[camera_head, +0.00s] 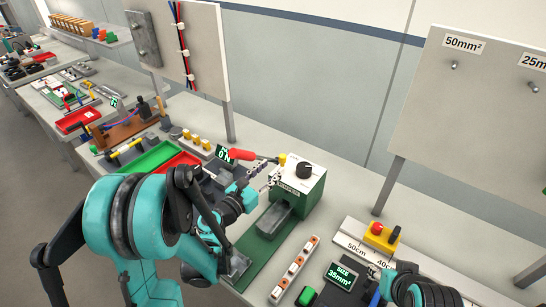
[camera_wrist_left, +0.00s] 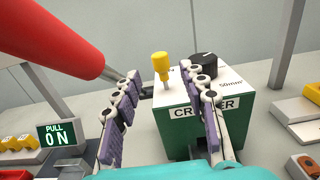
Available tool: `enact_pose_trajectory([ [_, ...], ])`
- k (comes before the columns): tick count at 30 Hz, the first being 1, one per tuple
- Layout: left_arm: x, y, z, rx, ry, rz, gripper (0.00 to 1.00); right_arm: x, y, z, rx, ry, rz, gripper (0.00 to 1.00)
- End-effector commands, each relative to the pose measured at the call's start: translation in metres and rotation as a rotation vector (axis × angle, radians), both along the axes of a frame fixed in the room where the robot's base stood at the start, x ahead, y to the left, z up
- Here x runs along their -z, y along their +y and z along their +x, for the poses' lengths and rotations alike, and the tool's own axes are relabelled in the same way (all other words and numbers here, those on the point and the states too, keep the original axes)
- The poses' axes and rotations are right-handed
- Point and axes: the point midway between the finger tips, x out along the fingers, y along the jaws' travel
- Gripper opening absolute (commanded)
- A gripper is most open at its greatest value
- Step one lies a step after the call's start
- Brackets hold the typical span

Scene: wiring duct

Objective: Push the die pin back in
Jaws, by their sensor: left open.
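The crimper (camera_head: 300,187) is a green box with a white top, a black knob (camera_head: 305,170) and a green base. The yellow-headed die pin (camera_head: 282,159) stands up at the left edge of its top; in the left wrist view the pin (camera_wrist_left: 160,65) shows a bare metal shank below its yellow head. My left gripper (camera_head: 266,176) is open beside the crimper. In the left wrist view its fingers (camera_wrist_left: 168,80) stand apart, with the pin between them in the picture and apparently beyond the tips. My right gripper (camera_head: 376,272) is at the lower right, its fingers unclear.
A lever with a red grip (camera_head: 240,155) sticks out left of the crimper, close to my left gripper in the left wrist view (camera_wrist_left: 60,35). A display (camera_wrist_left: 62,134) reads PULL 0 N. Green and red trays (camera_head: 150,157) lie to the left, and a yellow button box (camera_head: 381,237) to the right.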

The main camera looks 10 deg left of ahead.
Motion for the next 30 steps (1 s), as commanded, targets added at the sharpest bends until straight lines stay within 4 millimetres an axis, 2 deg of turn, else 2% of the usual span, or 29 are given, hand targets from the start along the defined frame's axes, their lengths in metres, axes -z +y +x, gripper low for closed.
enact_pose_trajectory([
  [12,0.001,-0.025,0.058,0.003,-0.001,0.004,0.43,0.008,0.000,0.000,0.000,0.000,0.000,0.40],
  [16,0.000,-0.028,0.066,0.002,-0.001,0.004,0.43,0.009,0.000,0.000,0.000,0.000,0.000,0.40],
  [24,0.000,-0.028,0.067,0.002,-0.001,0.005,0.43,0.008,0.000,0.000,0.000,0.000,0.000,0.40],
  [29,0.000,-0.028,0.067,0.002,-0.001,0.005,0.00,0.008,0.000,0.000,0.000,0.000,0.000,0.40],
  [30,0.000,-0.028,0.067,0.002,-0.001,0.005,0.00,0.008,0.000,0.000,0.000,0.000,0.000,0.40],
])
